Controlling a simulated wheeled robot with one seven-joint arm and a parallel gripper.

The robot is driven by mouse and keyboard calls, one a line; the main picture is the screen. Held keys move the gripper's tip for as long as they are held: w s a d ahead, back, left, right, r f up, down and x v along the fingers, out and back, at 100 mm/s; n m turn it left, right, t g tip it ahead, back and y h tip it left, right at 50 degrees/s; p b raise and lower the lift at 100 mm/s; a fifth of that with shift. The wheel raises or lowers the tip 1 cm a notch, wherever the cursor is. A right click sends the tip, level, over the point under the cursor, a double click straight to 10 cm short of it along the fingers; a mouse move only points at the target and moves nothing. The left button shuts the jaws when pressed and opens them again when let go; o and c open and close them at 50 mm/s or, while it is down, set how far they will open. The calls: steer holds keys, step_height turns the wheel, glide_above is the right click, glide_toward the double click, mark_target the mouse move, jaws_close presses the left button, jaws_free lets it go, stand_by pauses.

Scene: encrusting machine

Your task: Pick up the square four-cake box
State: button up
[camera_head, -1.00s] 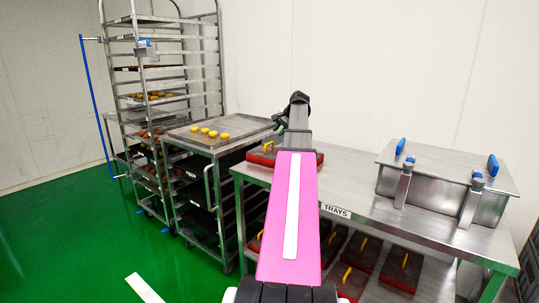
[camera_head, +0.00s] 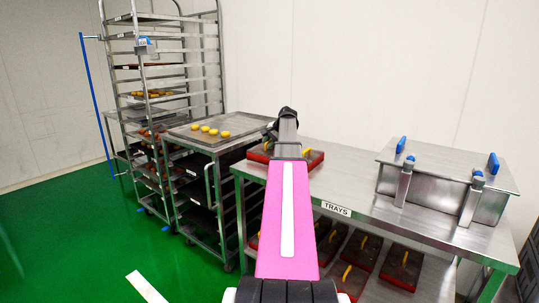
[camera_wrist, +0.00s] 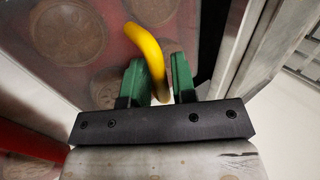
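A box (camera_head: 316,160) with red sides and a yellow handle sits on the steel table's left end in the head view, partly hidden by my arm. In the wrist view its clear top (camera_wrist: 75,35) shows round cake shapes beneath, and the yellow handle (camera_wrist: 148,46) arches up near the fingers. My gripper (camera_wrist: 158,80) has two green fingers set apart. The handle's lower end shows between them, with a gap on the right finger's side.
Similar boxes (camera_head: 403,268) with yellow handles lie on the shelf below. A steel unit with blue knobs (camera_head: 440,185) stands on the table's right. A tray trolley (camera_head: 215,130) with yellow cakes and a tall rack (camera_head: 160,60) stand at the left. The table's middle is clear.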

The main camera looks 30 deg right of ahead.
jaws_close()
steer(key=shift+r, duration=0.15)
